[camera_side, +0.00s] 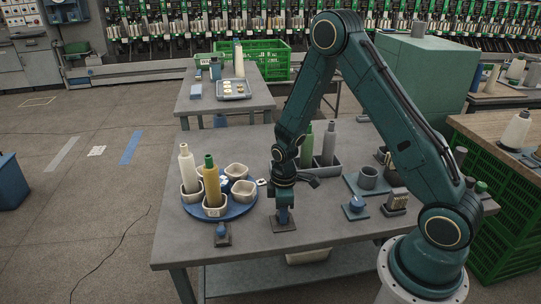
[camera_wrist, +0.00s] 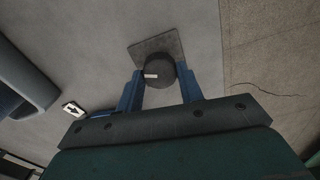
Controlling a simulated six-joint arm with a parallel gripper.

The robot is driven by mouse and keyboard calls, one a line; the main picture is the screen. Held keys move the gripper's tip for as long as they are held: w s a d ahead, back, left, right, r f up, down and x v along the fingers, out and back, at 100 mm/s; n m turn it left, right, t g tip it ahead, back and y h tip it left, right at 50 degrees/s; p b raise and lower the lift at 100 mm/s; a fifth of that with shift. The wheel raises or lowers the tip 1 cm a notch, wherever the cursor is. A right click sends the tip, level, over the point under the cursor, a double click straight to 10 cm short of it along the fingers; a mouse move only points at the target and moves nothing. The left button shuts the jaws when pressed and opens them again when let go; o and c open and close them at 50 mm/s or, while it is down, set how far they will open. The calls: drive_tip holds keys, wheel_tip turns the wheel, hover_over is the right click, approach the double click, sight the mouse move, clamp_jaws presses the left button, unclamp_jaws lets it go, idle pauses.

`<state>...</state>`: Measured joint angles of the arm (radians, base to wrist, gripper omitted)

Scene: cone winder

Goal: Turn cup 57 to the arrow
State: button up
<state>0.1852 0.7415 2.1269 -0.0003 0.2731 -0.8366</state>
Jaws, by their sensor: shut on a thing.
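My gripper (camera_wrist: 160,88) is shut on a round dark knob (camera_wrist: 158,72) with a white index mark, on a square grey plate (camera_wrist: 158,47). In the side view my gripper (camera_side: 284,215) points down at the plate (camera_side: 283,225), hiding the knob. Left of it a blue round turntable (camera_side: 240,211) carries several white cups. The front cup (camera_side: 213,211) bears a small label, too small to read, and holds an olive-yellow cone (camera_side: 211,182). The left cup holds a cream cone (camera_side: 187,165). A black-on-white arrow tag (camera_wrist: 73,109) lies beside the turntable (camera_wrist: 30,85) in the wrist view.
A small blue-topped device (camera_side: 221,232) stands at the table's front edge, and another (camera_side: 356,205) stands right of my gripper. Behind are a green cone (camera_side: 306,145) and a grey cone (camera_side: 329,143). A grey socket block (camera_side: 367,180) stands to the right.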

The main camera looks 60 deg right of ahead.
drive_tip(key=shift+m, duration=1.2)
drive_tip(key=o, duration=1)
drive_tip(key=shift+r, duration=0.1)
wheel_tip(320, 180, up, 14)
drive_tip(key=shift+f, duration=0.2)
